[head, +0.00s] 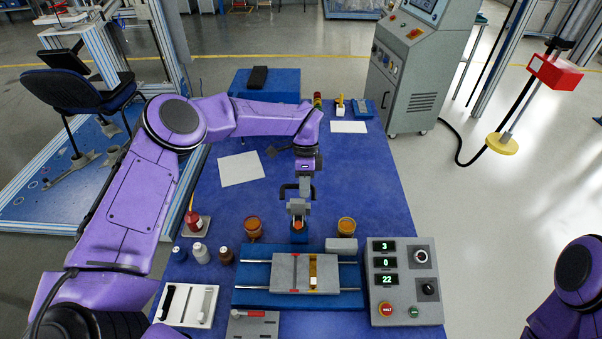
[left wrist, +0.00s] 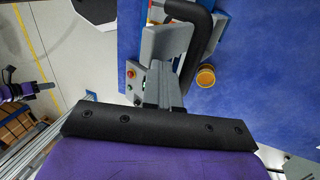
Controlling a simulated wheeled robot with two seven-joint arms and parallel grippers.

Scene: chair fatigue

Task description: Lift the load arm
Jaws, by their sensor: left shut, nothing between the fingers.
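My left gripper (head: 298,208) reaches down over the blue table. Its fingers are shut with nothing between them, close above or at a small blue block with an orange-red top (head: 298,229); I cannot tell whether they touch it. In the left wrist view the grey fingers (left wrist: 165,60) show beside a black curved bar. No part is clearly marked as the load arm. A slanted rod with a red box (head: 556,72) and a yellow disc (head: 502,144) stands at the right, well away from my left gripper. My right gripper is out of view.
The blue table (head: 350,180) holds a grey sliding fixture (head: 290,272), a control box with lit digits (head: 403,258), amber jars (head: 346,227) and small bottles (head: 201,253). White paper (head: 241,169) lies left of the gripper. A grey cabinet (head: 415,75) stands behind. A chair (head: 75,90) is at left.

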